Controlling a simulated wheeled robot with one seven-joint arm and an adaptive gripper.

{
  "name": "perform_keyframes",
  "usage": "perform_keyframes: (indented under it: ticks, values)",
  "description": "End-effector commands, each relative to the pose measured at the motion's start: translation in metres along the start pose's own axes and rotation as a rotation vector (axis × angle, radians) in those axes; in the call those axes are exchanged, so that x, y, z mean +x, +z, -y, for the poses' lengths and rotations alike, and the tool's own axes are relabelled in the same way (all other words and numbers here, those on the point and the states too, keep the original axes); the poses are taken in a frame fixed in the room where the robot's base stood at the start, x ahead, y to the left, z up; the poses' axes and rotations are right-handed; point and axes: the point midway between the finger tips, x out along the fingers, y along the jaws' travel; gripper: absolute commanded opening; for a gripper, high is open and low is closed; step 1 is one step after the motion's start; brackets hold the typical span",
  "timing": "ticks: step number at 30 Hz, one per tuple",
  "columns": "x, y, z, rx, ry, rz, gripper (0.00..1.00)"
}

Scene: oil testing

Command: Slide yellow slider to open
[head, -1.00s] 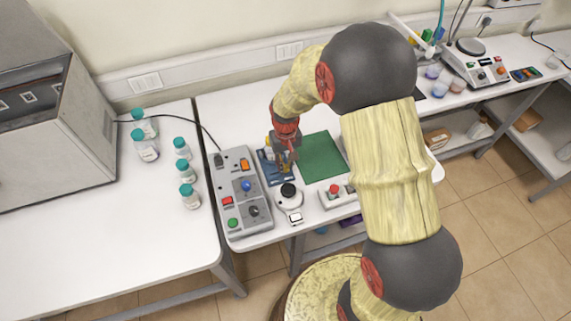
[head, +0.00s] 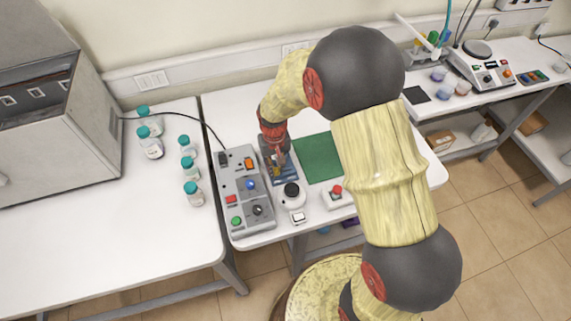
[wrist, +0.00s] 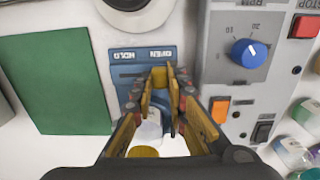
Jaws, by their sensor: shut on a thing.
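The blue slider plate (wrist: 126,72) lies flat on the table, with HOLD and OPEN labels that read upside down in the wrist view. The yellow slider (wrist: 159,76) stands up from it, near the OPEN label. My gripper (wrist: 160,100) is over the plate, its fingers shut on the yellow slider; the fingers hide the lower part of the plate. In the head view, the plate (head: 284,177) shows partly behind my gripper (head: 277,165), and the slider is too small to tell.
A grey control box (head: 247,212) with a blue knob stands close beside the plate. A round white device (head: 292,196) and a red-button box (head: 337,196) are at the front. A green mat (head: 318,157) lies on the other side. Several bottles (head: 193,193) stand on the left table.

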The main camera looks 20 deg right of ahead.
Motion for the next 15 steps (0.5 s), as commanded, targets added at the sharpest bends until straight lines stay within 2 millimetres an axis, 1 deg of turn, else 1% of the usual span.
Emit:
perform_keyframes:
  ticks: [3, 10, 11, 15]
  values:
    - [0.0003, 0.0006, 0.0057, 0.0, -0.001, 0.001, 0.0]
    - [0.0004, 0.0005, 0.0062, 0.001, -0.002, 0.001, 0.0]
    - [0.0004, 0.0005, 0.0062, 0.001, -0.002, 0.001, 0.16]
    - [0.0004, 0.0005, 0.0059, 0.001, -0.002, 0.001, 0.24]
